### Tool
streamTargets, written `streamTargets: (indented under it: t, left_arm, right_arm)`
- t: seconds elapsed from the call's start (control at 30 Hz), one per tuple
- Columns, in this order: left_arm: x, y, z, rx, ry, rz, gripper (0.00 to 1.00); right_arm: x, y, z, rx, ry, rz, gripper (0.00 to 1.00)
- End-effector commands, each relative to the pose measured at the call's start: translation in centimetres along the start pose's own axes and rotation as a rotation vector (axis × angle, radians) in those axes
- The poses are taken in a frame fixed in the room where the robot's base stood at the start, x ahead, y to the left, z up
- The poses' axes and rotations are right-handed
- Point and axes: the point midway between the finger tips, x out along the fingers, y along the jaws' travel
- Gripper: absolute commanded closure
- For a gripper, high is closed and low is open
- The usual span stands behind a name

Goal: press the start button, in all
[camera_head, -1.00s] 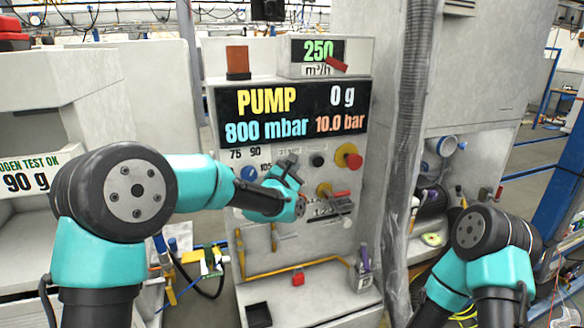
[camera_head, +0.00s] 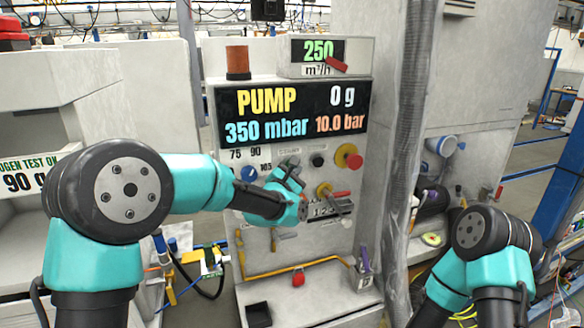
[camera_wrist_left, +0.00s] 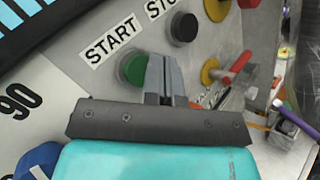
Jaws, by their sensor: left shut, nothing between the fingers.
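The green start button (camera_wrist_left: 133,68) sits beside the START label (camera_wrist_left: 111,43) in the left wrist view. It is partly covered by the fingers of my left gripper (camera_wrist_left: 165,78). The gripper is shut and empty, with its tips at or just in front of the button's right edge; I cannot tell whether they touch. In the head view, my left gripper (camera_head: 287,172) is in front of the pump panel, below the big display (camera_head: 290,112), which reads PUMP, 350 mbar, 0 g and 10.0 bar. My right gripper is out of view.
A black stop button (camera_head: 318,159) and a red knob on a yellow base (camera_head: 354,161) are right of my left gripper. A blue knob (camera_head: 249,174) is left of it. A red-handled valve (camera_head: 325,190) is just below right. A grey hose (camera_head: 408,130) hangs further right.

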Motion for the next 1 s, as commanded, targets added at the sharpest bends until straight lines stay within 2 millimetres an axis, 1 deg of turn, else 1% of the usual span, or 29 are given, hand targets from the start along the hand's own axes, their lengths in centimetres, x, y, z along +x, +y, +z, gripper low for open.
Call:
streamTargets:
  t: [0.17, 0.7, 1.0]
  left_arm:
    - [-0.4, -0.3, 0.3, 0.0, 0.0, -0.001, 1.0]
    - [-3.2, -2.4, 2.4, 0.001, -0.001, -0.002, 1.0]
    - [-3.5, -2.5, 2.5, 0.001, 0.0, 0.0, 1.0]
  right_arm:
    - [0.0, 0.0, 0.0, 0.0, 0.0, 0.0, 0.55]
    - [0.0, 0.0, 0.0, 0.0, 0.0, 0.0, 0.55]
    - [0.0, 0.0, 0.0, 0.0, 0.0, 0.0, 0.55]
